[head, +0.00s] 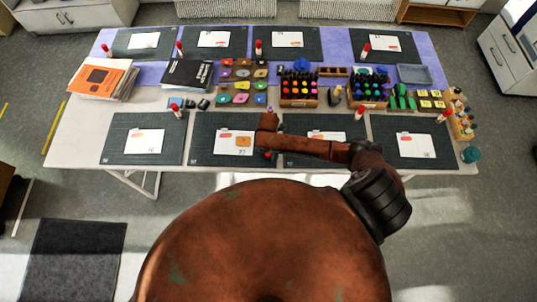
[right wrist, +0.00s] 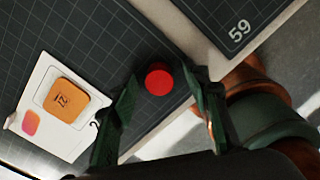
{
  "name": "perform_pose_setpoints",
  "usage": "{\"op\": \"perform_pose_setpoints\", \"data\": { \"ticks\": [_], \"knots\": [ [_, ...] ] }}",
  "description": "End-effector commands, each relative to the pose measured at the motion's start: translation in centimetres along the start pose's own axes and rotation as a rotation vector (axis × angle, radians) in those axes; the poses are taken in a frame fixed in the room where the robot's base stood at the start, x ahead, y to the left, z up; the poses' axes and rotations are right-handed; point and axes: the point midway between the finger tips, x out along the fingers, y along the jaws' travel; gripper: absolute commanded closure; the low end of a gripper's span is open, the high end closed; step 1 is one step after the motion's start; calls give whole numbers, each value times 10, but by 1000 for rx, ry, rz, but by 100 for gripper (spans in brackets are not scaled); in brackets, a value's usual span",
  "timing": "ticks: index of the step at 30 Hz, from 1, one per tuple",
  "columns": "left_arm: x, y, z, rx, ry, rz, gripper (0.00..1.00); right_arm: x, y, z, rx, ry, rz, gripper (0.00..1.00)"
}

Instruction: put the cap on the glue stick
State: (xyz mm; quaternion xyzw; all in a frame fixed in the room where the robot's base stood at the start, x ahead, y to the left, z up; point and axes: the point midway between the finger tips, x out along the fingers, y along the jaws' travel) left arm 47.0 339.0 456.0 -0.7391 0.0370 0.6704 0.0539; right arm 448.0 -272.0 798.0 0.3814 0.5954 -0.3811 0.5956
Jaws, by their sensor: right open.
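The red cap (right wrist: 158,79) is a small red round thing on the dark mat near the table's front edge. It also shows as a red dot in the head view (head: 268,154). My right gripper (right wrist: 163,86) is open above it, one finger on each side, and I see no finger touching it. In the head view my brown right arm hides most of this gripper. The uncapped glue stick (head: 270,109) seems to stand behind my arm at the mat's back right, with a purple tip. My left gripper is not in view.
A white card (head: 225,143) with an orange block (right wrist: 66,100) lies left of the cap. Several red-capped glue sticks (head: 175,111) stand by other mats. The floor beyond the front edge is clear.

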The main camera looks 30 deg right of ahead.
Motion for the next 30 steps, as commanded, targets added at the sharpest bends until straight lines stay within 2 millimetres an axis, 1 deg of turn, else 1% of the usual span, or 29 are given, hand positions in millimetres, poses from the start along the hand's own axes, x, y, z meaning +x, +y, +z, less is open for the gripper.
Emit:
{"op": "perform_pose_setpoints", "data": {
  "ticks": [7,19,30],
  "knots": [
    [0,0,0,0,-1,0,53,0,0,0,0,0,0,57],
    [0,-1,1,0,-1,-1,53,0,0,0,1,-1,0,84],
    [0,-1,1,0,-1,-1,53,-2,0,0,0,-1,0,84]
  ]
}}
